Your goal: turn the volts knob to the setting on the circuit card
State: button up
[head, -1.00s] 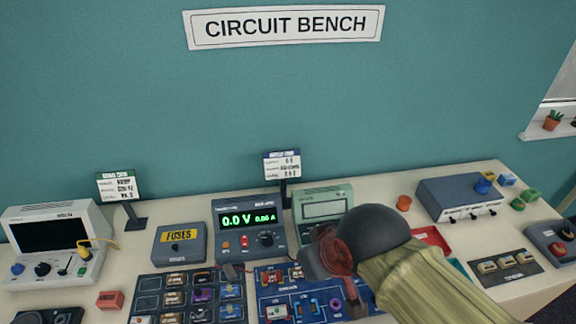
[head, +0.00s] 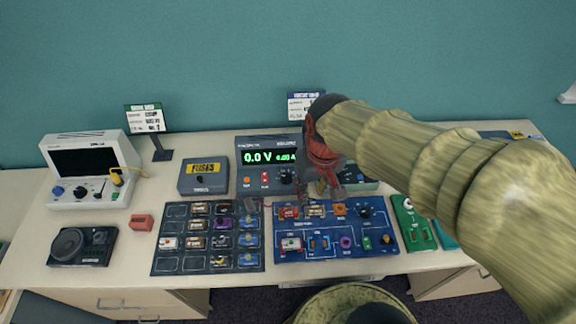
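The power supply (head: 240,165) stands at the back middle of the bench. Its green display reads 0.0 V and 0.00 A. A dark knob (head: 285,177) shows on its front, to the right of a red switch; its label is too small to read. The circuit card (head: 303,106) stands on a post behind the supply. Its lower right part is hidden by my arm, and its print is not legible. My red gripper (head: 328,190) points down just right of the knob, apart from it in the picture. Its finger gap is unclear, and I see nothing held.
A blue circuit board (head: 295,225) and a dark parts tray (head: 207,262) lie in front. The fuse box (head: 203,177) stands left of the supply, the oscilloscope (head: 90,165) farther left. My arm covers much of the bench's right side.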

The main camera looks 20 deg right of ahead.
jog(key=o, duration=0.4)
jog(key=w+f+n+g, duration=0.1)
jog(key=w+f+n, duration=0.1)
jog(key=w+f, duration=0.2)
jog(key=w+f+n+p, duration=0.1)
jog(key=w+f+n, duration=0.2)
jog(key=w, duration=0.3)
jog(key=w+f+n+g+p, duration=0.1)
jog(key=w+f+n, duration=0.2)
jog(key=w+f, duration=0.2)
jog(key=shift+w+f+g, duration=0.2)
jog(key=shift+g, duration=0.1)
jog(key=r+n, duration=0.1)
jog(key=n, duration=0.4)
send_over(287, 176)
jog(key=shift+w+t, duration=0.1)
jog(key=shift+t, duration=0.3)
jog(key=shift+n, duration=0.6)
jog(key=shift+f, duration=0.6)
notch_tip(287, 176, down, 7)
jog(key=shift+r+b, duration=0.2)
jog(key=shift+b, duration=0.35)
jog(key=c, duration=1.1)
jog(key=shift+c, duration=0.4)
